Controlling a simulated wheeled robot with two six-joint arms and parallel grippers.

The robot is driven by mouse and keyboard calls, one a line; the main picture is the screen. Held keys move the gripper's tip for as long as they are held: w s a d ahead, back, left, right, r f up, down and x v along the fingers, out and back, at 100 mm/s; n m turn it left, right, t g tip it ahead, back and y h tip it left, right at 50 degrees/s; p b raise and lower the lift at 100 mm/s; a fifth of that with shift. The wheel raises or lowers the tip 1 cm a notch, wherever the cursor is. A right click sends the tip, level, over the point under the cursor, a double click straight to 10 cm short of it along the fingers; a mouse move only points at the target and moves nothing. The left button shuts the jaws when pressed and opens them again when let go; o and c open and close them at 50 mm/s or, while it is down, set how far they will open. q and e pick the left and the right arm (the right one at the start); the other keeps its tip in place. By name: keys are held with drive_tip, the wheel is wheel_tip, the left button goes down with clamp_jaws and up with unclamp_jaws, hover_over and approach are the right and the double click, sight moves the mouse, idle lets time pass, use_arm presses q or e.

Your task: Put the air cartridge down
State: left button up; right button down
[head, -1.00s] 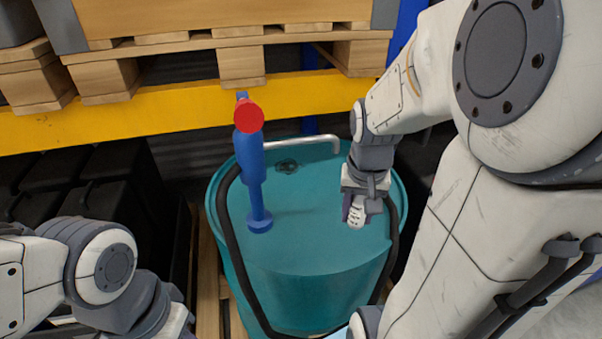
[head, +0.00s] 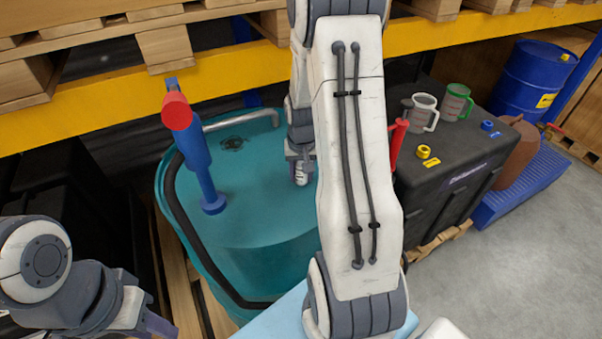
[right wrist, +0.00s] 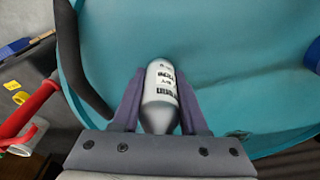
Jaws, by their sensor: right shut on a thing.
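The air cartridge is a small silver-white cylinder with a rounded end and a dark-printed label, seen clearly in the right wrist view (right wrist: 161,95). My right gripper (right wrist: 160,105) is shut on it, with one purple-grey finger on each side. In the head view my right gripper (head: 301,160) is over the teal drum top (head: 260,210), with the cartridge (head: 301,176) just showing below it. I cannot tell whether the cartridge touches the drum top. My left gripper (head: 160,326) is at the lower left edge, mostly cut off, its jaws not readable.
A blue hand pump (head: 197,150) with a red cap stands on the drum, left of my right gripper. A black hose (head: 190,235) loops around the drum. At right, a black case (head: 450,165) carries mugs (head: 424,112), a yellow ring (head: 424,152) and a blue ring (head: 487,125). A yellow shelf beam is behind.

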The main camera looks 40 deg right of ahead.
drive_tip(key=shift+f, duration=0.55)
drive_tip(key=shift+f, duration=0.1)
drive_tip(key=shift+f, duration=0.15)
drive_tip(key=shift+c, duration=2.2)
unclamp_jaws()
